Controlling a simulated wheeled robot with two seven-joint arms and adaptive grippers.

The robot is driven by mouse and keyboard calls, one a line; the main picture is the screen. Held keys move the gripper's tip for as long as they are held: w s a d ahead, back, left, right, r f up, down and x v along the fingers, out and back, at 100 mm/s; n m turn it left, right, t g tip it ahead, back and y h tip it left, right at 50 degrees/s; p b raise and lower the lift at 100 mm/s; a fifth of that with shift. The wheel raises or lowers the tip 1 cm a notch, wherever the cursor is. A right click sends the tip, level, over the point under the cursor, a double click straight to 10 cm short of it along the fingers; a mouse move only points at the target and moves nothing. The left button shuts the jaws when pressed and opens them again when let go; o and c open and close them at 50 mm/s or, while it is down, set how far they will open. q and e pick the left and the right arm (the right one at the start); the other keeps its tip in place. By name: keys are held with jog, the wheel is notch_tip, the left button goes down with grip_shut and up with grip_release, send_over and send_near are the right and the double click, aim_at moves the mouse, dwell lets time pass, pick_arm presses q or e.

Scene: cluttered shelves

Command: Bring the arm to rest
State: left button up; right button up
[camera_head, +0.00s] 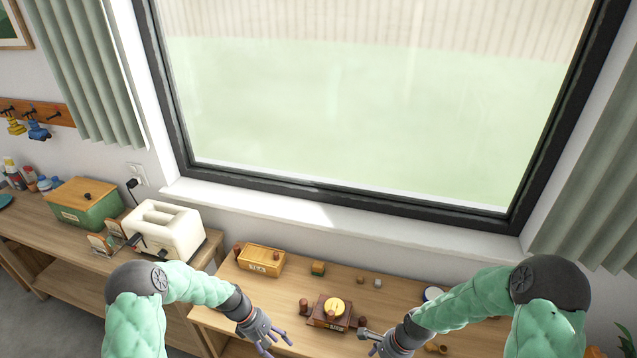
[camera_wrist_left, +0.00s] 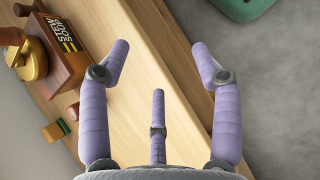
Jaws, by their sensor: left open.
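My left gripper (camera_head: 268,340) hangs over the front part of the wooden table, left of a dark red-brown box. In the left wrist view the purple fingers of this gripper (camera_wrist_left: 160,75) are spread apart with nothing between them, above the table's edge and the grey floor. My right gripper (camera_head: 368,342) is low over the table, right of the same box. Its fingers are small and partly cut off, so I cannot tell how far apart they are. Both green padded arms are bent at the elbow.
The red-brown box (camera_head: 320,318) stands between my grippers, with a brass pot (camera_head: 335,306) at it. A yellow wooden crate (camera_head: 261,260) and small blocks (camera_head: 318,268) sit behind. A white toaster (camera_head: 165,229) and green box (camera_head: 84,203) stand on the left sideboard.

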pick_arm(q)
jog(key=s+d+f+m+t+y+b, duration=0.1)
jog(key=s+f+m+b, duration=0.2)
jog(key=s, duration=0.7)
jog(key=s+d+f+m+t+y+b, duration=0.1)
jog(key=s+d+f+m+b, duration=0.1)
jog(key=s+f+m+b, duration=0.2)
jog(key=s+f+m, duration=0.3)
jog(key=s+f, duration=0.2)
jog(key=s, duration=0.1)
jog(key=shift+t, duration=0.3)
pick_arm(e)
jog(key=s+a+f+n, duration=0.3)
jog(key=s+f+n, duration=0.3)
jog(key=f, duration=0.2)
jog(key=s+a+f+n, duration=0.3)
jog(key=s+f+n, duration=0.3)
jog(key=s+f, duration=0.1)
jog(key=shift+a+f+n, duration=0.35)
jog(key=shift+a+n, duration=0.05)
